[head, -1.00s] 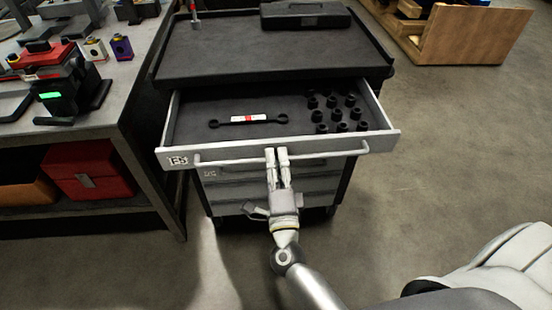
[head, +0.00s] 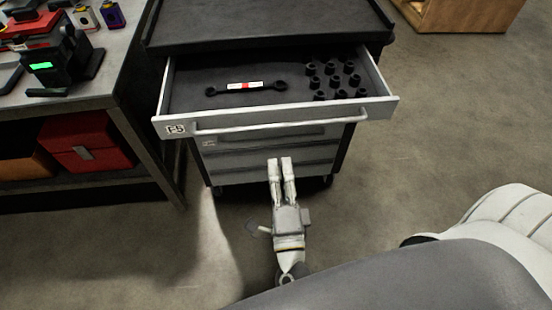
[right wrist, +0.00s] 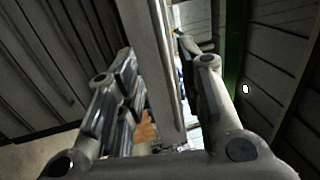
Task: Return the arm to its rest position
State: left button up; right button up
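My right gripper (head: 280,168) points at the tool cabinet, below and in front of its open top drawer (head: 180,126). Its two fingers stand apart with nothing between them. The right wrist view also shows the two fingers (right wrist: 160,78) apart, with a long grey bar visible past the gap. The drawer's bar handle (head: 280,125) is clear of the fingers. My left gripper is not in view.
The drawer holds a dark wrench (head: 245,87) with a red and white label and several black sockets (head: 335,82). A wooden crate (head: 470,14) is at top right. Floor right of the cabinet is clear.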

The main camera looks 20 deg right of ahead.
jog(key=a+f+n+g+y, duration=0.1)
jog(key=a+f+n+y, duration=0.15)
jog(key=f+n, duration=0.4)
jog(key=a+f+n+g+y, duration=0.1)
jog(key=a+f+n+y, duration=0.2)
jog(key=f, duration=0.6)
jog(key=s+d+f+n+g+y, duration=0.1)
jog(key=s+f+n+g, duration=0.2)
jog(key=f, duration=0.6)
jog(key=s+f+n+g+y, duration=0.2)
jog(key=s+f+n+g, duration=0.15)
jog(key=f, duration=0.55)
jog(key=s+d+f+n+g+h, duration=0.1)
jog(key=s+d+f+n+g, duration=0.3)
jog(key=s+f, duration=0.5)
jog(key=s+d+f+n+g+h, duration=0.2)
jog(key=s+d+f+g, duration=0.4)
jog(key=s, duration=0.9)
notch_tip(320, 180, down, 4)
jog(key=shift+s+d+r+n, duration=0.15)
jog(key=shift+s+d+n, duration=0.25)
jog(key=shift+d+n, duration=0.65)
